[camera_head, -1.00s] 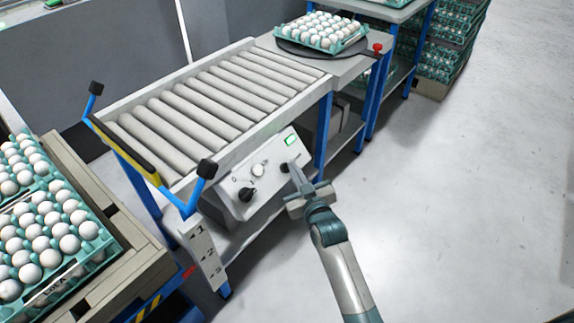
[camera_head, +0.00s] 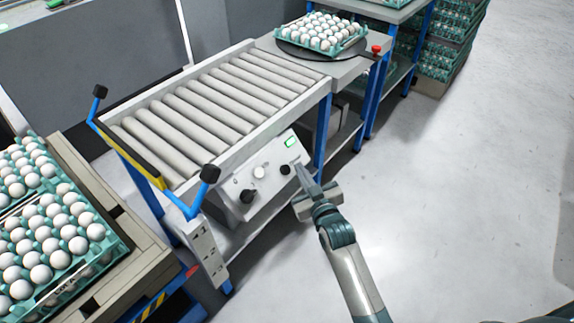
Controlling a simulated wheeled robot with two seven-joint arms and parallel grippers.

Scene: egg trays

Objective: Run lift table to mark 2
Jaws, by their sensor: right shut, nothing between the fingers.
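The lift table (camera_head: 190,282) is at the lower left, with a wooden pallet (camera_head: 150,255) on top carrying egg trays (camera_head: 126,246). A red pointer (camera_head: 192,270) sits at its edge, beside the post with the mark scale (camera_head: 207,254). The pointer looks near the lower marks; the digits are too small to read surely. The control panel (camera_head: 268,190) on the conveyor's side has a lit green display, a white button (camera_head: 259,172) and dark knobs, one (camera_head: 284,169) at the right. My right gripper (camera_head: 300,168) is shut and empty, just right of that knob, seemingly apart from it. My left gripper is not in view.
The roller conveyor (camera_head: 215,97) runs above the panel, with blue handles (camera_head: 208,174) at its near end. A full egg tray (camera_head: 322,32) stands on the far table, near a red button (camera_head: 376,49). Open floor (camera_head: 455,190) lies to the right.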

